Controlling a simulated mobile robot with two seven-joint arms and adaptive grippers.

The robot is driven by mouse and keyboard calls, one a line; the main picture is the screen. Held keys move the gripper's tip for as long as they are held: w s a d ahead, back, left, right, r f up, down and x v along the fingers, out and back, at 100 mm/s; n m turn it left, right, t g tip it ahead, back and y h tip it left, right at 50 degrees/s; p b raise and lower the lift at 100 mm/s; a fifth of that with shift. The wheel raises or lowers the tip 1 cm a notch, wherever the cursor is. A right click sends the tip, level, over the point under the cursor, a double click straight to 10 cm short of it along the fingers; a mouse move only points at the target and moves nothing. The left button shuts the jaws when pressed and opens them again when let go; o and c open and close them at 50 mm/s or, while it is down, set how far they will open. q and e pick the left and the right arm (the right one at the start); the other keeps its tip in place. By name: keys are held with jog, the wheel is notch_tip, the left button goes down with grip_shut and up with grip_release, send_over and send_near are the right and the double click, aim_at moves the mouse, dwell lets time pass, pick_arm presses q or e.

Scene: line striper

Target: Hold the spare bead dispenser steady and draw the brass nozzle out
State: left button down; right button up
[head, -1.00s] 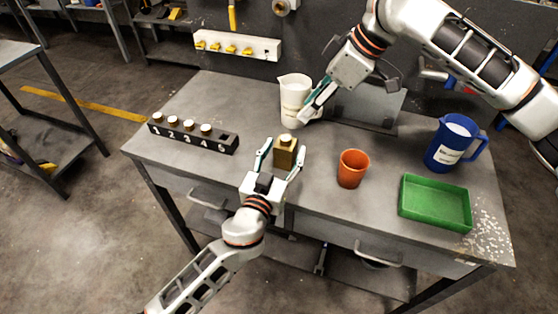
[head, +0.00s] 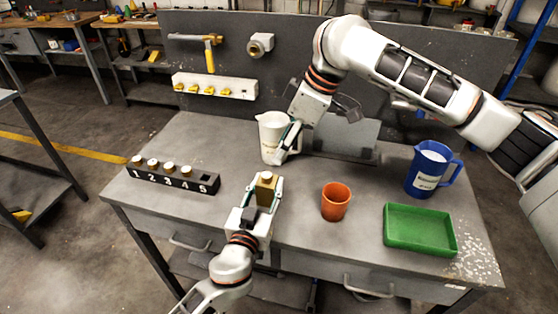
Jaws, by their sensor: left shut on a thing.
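A small olive-brass block-shaped dispenser (head: 266,188) with a pale round top stands near the table's front middle. My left gripper (head: 267,184) is shut on it, one finger on each side, low over the table. A nozzle cannot be made out clearly; only the pale top (head: 266,176) shows. My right gripper (head: 285,147) points down in front of the white jug (head: 269,130), behind the dispenser and apart from it. Its fingers overlap the jug in the picture. I cannot tell whether they touch it or how far they are open.
A black rack (head: 172,179) numbered 1 to 5 holds several pale-topped pieces; slot 5 looks empty. An orange cup (head: 336,203), a green tray (head: 420,243) and a blue jug (head: 421,178) stand at right. A grey panel (head: 345,138) stands behind. The table's front left is clear.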

aim_at(268, 175)
jog(key=shift+h, duration=0.3)
jog(key=shift+x, duration=5.25)
jog(key=shift+s+a+r, duration=0.1)
jog(key=c, duration=0.7)
jog(key=o, duration=0.7)
jog(key=shift+r, duration=0.1)
jog(key=w+v, duration=0.1)
jog(key=v, duration=0.6)
jog(key=shift+s+r, duration=0.35)
jog(key=shift+s, duration=0.1)
